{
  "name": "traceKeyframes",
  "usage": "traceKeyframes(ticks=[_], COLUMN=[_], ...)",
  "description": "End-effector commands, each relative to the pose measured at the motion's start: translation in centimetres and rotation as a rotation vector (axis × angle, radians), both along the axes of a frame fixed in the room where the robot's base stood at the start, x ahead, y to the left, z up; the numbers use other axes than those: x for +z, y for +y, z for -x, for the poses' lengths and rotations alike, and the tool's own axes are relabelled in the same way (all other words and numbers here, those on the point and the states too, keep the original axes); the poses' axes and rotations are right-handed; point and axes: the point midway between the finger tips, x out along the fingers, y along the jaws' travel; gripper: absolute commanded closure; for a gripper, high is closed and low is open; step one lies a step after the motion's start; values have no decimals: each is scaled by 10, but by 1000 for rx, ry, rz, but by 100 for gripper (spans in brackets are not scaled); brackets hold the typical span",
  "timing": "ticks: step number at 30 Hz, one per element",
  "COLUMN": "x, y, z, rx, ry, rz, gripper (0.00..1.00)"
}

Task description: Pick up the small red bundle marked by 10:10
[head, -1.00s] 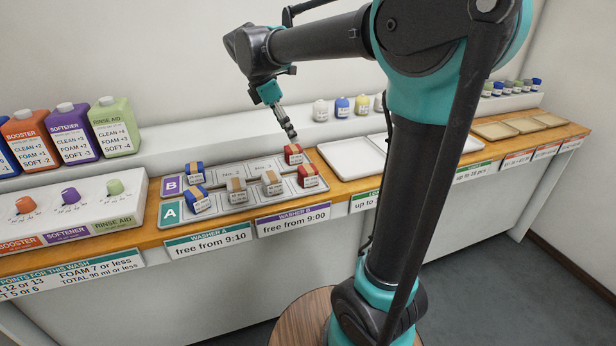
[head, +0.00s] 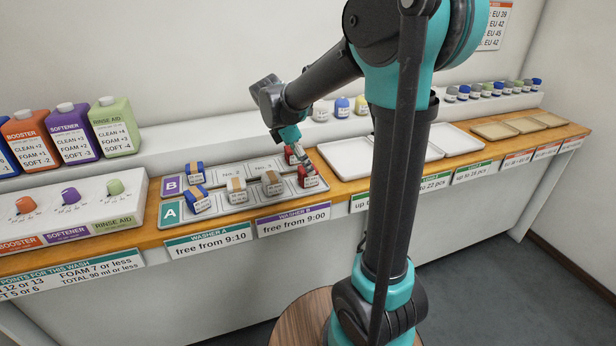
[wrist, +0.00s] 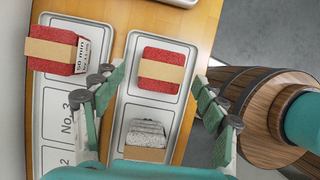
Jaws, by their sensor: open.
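Two red bundles with tan bands show. One red bundle (wrist: 160,62) lies in the end compartment of tray row A, also in the head view (head: 303,181). The other red bundle (wrist: 48,48) lies at the end of row B and shows in the head view (head: 289,155).
A grey bundle (wrist: 146,132) lies beside the row A red one. Blue and tan-banded bundles (head: 195,173) fill other tray places. White trays (head: 345,158) stand to the right, and small bottles (head: 342,106) stand on the ledge behind.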

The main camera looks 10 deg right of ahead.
Motion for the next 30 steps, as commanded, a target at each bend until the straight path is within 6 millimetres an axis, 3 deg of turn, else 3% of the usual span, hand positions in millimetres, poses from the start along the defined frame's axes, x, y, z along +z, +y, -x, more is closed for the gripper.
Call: traceKeyframes(ticks=[8,17,30], x=[-35,-39,-38], y=[-12,-14,-14], z=[0,0,0], rx=[-1,0,0], ry=[0,0,0], rz=[0,0,0], gripper=[28,28,83])
